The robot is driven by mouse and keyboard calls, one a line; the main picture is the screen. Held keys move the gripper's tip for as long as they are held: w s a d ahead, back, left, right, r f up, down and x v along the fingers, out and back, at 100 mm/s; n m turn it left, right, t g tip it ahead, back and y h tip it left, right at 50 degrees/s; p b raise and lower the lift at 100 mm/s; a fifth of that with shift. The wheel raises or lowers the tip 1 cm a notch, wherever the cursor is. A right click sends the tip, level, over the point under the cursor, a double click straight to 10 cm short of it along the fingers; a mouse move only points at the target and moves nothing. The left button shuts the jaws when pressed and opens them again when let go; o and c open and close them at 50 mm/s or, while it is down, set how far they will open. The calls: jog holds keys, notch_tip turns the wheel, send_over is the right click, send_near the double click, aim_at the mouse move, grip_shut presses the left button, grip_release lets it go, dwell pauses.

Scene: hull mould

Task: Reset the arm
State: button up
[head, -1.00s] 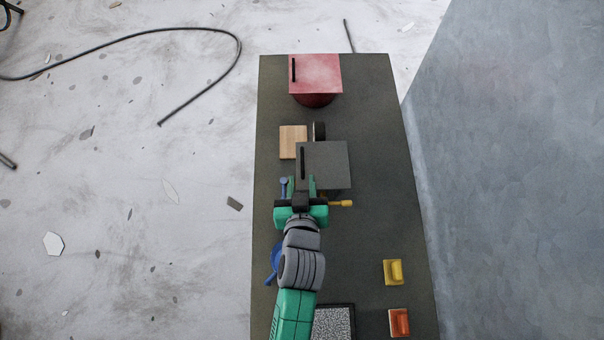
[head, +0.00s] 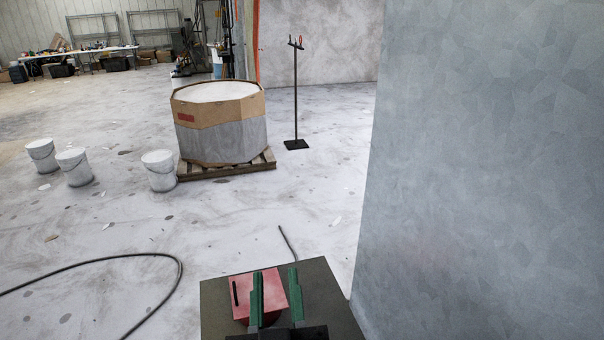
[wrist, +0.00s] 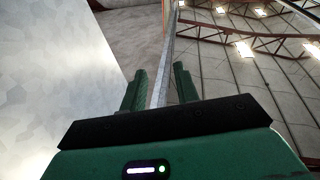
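My gripper (head: 277,302) is raised at the bottom of the head view, with its two green fingers apart and nothing between them. It stands in front of part of the red box-like thing (head: 268,284) and the dark table (head: 325,285); I cannot tell the distance between them. In the wrist view my gripper (wrist: 160,92) also shows its two fingers spread and empty, pointing toward the roof and upper walls. The rest of the table top lies below the head view.
The large grey hull mould wall (head: 490,170) rises along the right, and the wrist view shows a pale panel (wrist: 60,75) on the left. An octagonal bin (head: 220,135) on a pallet, white buckets (head: 160,172), a thin stand (head: 296,100) and a hose (head: 100,262) are on the floor.

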jog(key=s+d+r+m+t+h+p, duration=0.1)
jog(key=s+d+r+t+p, duration=0.3)
jog(key=r, duration=0.8)
jog(key=s+a+r+m+t+h+b, duration=0.1)
jog(key=s+r, duration=0.5)
jog(key=r, duration=0.5)
notch_tip(320, 180, up, 15)
jog(key=p, duration=1.6)
jog(key=shift+w+r, duration=0.2)
jog(key=shift+w, duration=0.1)
